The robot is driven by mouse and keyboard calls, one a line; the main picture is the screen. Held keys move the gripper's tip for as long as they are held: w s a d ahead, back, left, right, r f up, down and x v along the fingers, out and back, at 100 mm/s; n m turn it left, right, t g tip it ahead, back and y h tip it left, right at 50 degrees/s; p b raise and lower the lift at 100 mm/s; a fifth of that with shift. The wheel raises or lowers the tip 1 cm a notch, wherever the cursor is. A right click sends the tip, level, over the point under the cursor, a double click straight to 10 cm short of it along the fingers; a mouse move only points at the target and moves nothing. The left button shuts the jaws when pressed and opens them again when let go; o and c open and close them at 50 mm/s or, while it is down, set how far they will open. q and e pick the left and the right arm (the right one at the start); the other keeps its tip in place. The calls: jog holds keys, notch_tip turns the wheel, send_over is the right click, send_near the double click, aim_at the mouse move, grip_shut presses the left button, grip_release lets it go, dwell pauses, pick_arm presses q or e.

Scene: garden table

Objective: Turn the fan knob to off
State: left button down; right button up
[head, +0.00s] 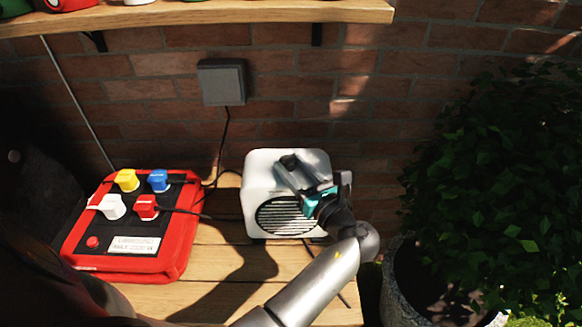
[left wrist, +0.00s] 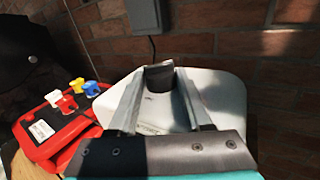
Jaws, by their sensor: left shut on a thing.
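The fan (head: 265,175) is a white box with a round dark grille (head: 285,216) on its front, standing on the wooden table against the brick wall. Its dark knob (head: 288,161) sits on top, and it also shows in the left wrist view (left wrist: 158,76). My left gripper (head: 291,168) reaches over the fan's top from the front right. Its two fingers (left wrist: 152,84) are shut on the knob, one on each side. The knob's marking and exact setting cannot be read. My right gripper is not in view.
A red power box (head: 75,250) with yellow, blue, white and red plugs stands on the table (head: 225,250) at left. A grey wall box (head: 222,82) has a cable running down. A wooden shelf (head: 210,13) is above. A leafy plant (head: 500,190) in a stone pot (head: 398,285) is at right.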

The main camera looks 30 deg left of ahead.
pick_arm(q)
jog(key=shift+w+n+g+y, duration=0.15)
jog(key=shift+n+g+y, duration=0.25)
jog(key=shift+n+g, duration=0.3)
jog(key=shift+c, duration=1.8)
grip_release()
jog(key=shift+r, duration=0.1)
notch_tip(320, 180, up, 20)
jog(key=p, duration=2.1)
jog(key=shift+p, duration=0.4)
